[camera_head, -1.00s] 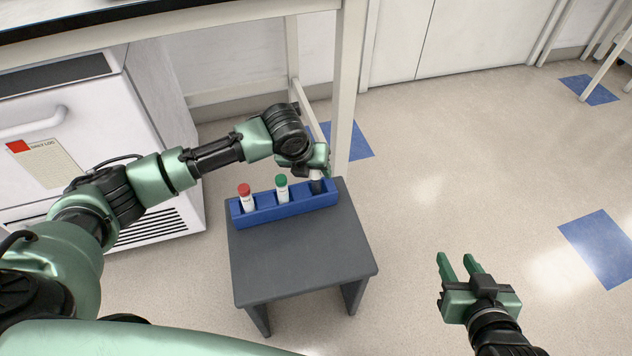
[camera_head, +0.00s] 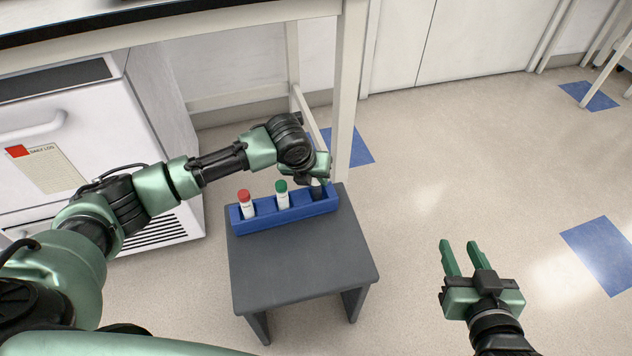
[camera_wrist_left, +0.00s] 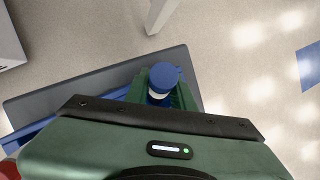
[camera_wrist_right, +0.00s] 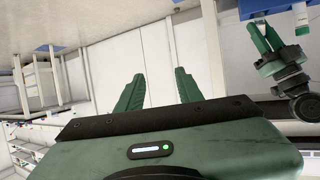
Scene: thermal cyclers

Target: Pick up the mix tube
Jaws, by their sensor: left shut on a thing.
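A blue-capped tube (camera_wrist_left: 165,76) stands between the fingers of my left gripper (camera_wrist_left: 162,92) in the left wrist view. In the head view that gripper (camera_head: 318,180) is over the right end of the blue rack (camera_head: 262,222), shut on the tube, whose pale body (camera_head: 316,183) shows only in part. I cannot tell how far its lower end is out of the slot. A red-capped tube (camera_head: 246,204) and a green-capped tube (camera_head: 282,195) stand upright in the rack. No label on the held tube is readable. My right gripper (camera_head: 465,258) is open and empty, well right of the stool.
The rack stands at the back of a dark grey stool (camera_head: 300,265), whose front top is bare. A white bench leg (camera_head: 347,90) rises close behind the left gripper. A white appliance (camera_head: 80,130) is at the left. Floor is open to the right.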

